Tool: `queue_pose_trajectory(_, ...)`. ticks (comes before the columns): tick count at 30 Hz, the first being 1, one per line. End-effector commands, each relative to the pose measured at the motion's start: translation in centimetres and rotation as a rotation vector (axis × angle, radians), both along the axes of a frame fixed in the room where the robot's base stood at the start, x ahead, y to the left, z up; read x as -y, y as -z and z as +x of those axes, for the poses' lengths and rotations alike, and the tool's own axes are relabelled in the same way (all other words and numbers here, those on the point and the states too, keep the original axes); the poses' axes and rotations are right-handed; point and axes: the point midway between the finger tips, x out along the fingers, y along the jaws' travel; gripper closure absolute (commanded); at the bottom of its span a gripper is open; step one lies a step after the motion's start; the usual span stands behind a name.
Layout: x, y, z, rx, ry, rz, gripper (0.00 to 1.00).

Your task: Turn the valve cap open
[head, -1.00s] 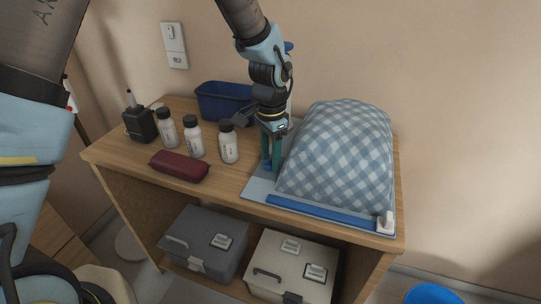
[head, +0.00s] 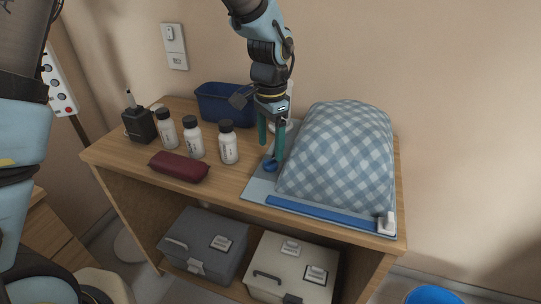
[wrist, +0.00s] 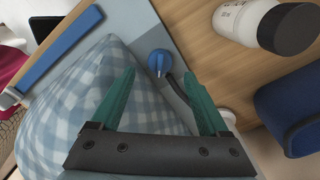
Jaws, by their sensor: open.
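The blue valve cap (head: 270,166) is a small round knob on the grey-blue mat (head: 258,188), beside the left edge of a blue checked cloth mound (head: 338,155). My gripper (head: 269,151) has two green fingers, spread apart and empty, just above the cap. In the wrist view the cap (wrist: 159,61) shows with a raised grip ridge on top, just beyond the open fingertips (wrist: 159,75) and roughly centred between them. A dark tube runs from the cap. Nothing is between the fingers, and I see no contact with the cap.
White bottles with dark lids (head: 228,142), a maroon case (head: 180,166) and a black device (head: 140,124) stand to the left. A blue bin (head: 222,104) is behind. A blue strip (head: 318,212) lies along the mat's front. Storage boxes (head: 205,243) sit below.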

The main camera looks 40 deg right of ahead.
Motion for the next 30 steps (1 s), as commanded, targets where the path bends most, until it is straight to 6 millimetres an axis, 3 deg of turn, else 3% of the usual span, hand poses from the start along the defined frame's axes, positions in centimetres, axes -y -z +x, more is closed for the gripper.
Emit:
queue_pose_trajectory(3, 0.1, -2.5, 0.1, 0.003, 0.0, -0.004, 0.22)
queue_pose_trajectory(10, 0.0, -5.7, 0.0, 0.001, 0.0, -0.002, 0.22)
queue_pose_trajectory(25, 0.0, -6.6, 0.1, -0.004, -0.014, 0.002, 0.22)
queue_pose_trajectory(30, 0.2, -7.0, 0.8, -0.045, -0.194, 0.023, 0.22)
